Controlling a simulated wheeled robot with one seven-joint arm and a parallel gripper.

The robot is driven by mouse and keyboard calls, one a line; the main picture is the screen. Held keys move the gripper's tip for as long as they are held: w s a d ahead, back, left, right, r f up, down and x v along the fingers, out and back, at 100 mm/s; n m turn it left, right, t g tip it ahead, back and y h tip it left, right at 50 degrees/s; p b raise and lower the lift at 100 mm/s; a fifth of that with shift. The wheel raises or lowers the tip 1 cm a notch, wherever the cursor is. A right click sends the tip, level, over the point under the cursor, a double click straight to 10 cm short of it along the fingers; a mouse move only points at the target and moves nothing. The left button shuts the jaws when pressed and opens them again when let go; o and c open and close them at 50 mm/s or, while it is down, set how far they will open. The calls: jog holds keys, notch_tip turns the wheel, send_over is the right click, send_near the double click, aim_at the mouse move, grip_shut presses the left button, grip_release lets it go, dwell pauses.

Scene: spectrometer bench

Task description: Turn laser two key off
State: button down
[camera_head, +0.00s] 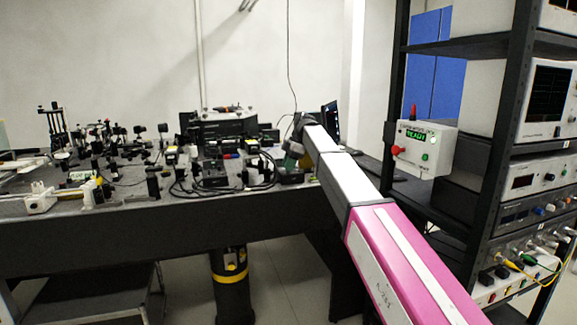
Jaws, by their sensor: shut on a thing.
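My gripper (292,160) is at the far end of my arm, low at the right end of the optical table (120,230), among dark equipment. It is small and partly hidden by my arm. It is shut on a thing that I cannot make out. Black boxes (215,172) with cables stand just left of it. I cannot pick out the laser two key or read any label that marks it, so its position cannot be told.
Many optical mounts (105,145) crowd the table's left and middle. A black rack (490,190) with instruments stands close on the right. A white control box (424,148) with a green display and a red button hangs on it. A dark screen (331,115) stands behind my arm.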

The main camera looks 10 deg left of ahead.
dwell(0.4)
jog(key=c, duration=1)
grip_release()
jog(key=shift+o, duration=0.2)
jog(key=v, duration=1)
jog(key=shift+r, duration=0.35)
